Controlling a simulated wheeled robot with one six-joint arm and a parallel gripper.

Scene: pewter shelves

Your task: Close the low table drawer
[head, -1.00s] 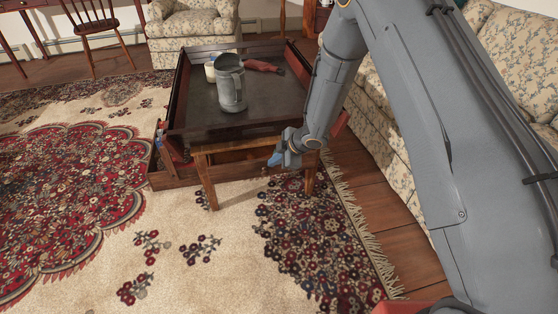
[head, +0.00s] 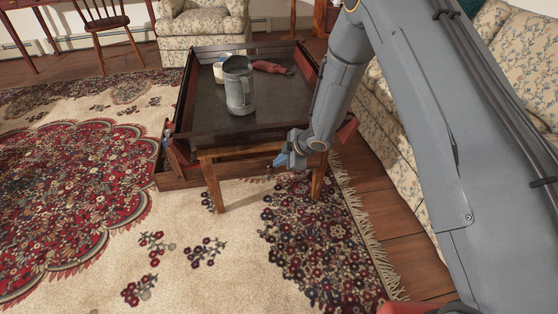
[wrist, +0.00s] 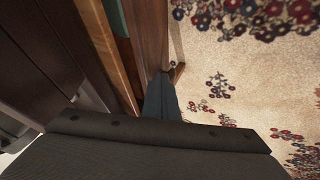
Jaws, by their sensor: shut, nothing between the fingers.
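The low table (head: 205,155) has a dark, rimmed top and wooden legs. Its drawer (head: 172,180) sticks out beyond the table's left side, low down, with red and blue items partly visible inside. My gripper (head: 285,161) is shut and empty, low at the table's near side, close to the right front leg. In the wrist view the closed fingers (wrist: 162,98) point along a brown wooden board (wrist: 150,38), beside the table's edge. A green strip shows between the two. I cannot tell whether the fingers touch the board.
A grey mug (head: 238,88), a white container (head: 218,72) and a red object (head: 271,67) are on the tabletop. A floral sofa (head: 400,135) stands close on the right, an armchair (head: 203,28) behind. Patterned rug (head: 235,250) is clear in front and left.

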